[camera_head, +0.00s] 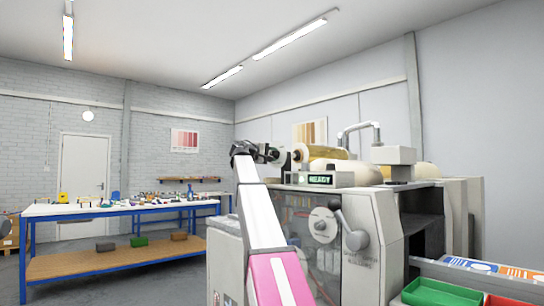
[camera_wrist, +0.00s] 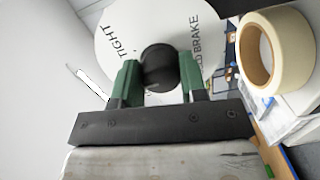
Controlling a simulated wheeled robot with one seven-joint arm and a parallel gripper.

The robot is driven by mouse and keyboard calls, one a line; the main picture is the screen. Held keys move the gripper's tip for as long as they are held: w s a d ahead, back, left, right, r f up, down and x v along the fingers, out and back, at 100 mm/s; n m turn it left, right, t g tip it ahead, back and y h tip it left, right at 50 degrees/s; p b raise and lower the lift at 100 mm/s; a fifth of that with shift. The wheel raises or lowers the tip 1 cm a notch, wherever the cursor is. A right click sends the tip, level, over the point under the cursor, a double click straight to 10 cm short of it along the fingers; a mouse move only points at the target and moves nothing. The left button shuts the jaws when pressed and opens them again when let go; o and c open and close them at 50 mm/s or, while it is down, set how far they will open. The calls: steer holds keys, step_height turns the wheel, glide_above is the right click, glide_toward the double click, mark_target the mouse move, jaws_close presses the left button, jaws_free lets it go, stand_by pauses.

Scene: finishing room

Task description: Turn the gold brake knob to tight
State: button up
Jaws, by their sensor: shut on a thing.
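In the wrist view the gold brake knob (camera_wrist: 159,62) is a round black knob at the middle of a white dial (camera_wrist: 125,30). The dial reads "TIGHT" at the upper left and ends in "BRAKE" at the right, partly hidden. My gripper (camera_wrist: 160,75) has its green fingers on either side of the knob and is shut on it. No pointer on the knob can be made out. In the head view my arm reaches up to the machine (camera_head: 320,179) labelled "READY", beside a gold roll (camera_head: 315,131); the knob cannot be made out there.
A roll of cream tape (camera_wrist: 277,52) lies close to the right of the dial in the wrist view. In the head view, a grey crank handle (camera_head: 352,236) is on the machine's front, green (camera_head: 430,293) and red bins stand at lower right, and a blue-framed workbench (camera_head: 110,209) stands left.

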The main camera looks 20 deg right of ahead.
steer(key=m, duration=0.4)
steer(key=shift+f, duration=0.1)
steer(key=shift+f+m+t, duration=0.1)
steer(key=shift+m+t, duration=0.3)
steer(key=shift+m, duration=2.2)
steer(key=o, duration=0.9)
steer(key=shift+o, duration=0.2)
steer(key=shift+a, duration=0.1)
steer(key=v, duration=1)
steer(key=shift+s+a+r, duration=0.2)
steer(key=shift+s+a, duration=0.05)
steer(key=shift+a, duration=0.05)
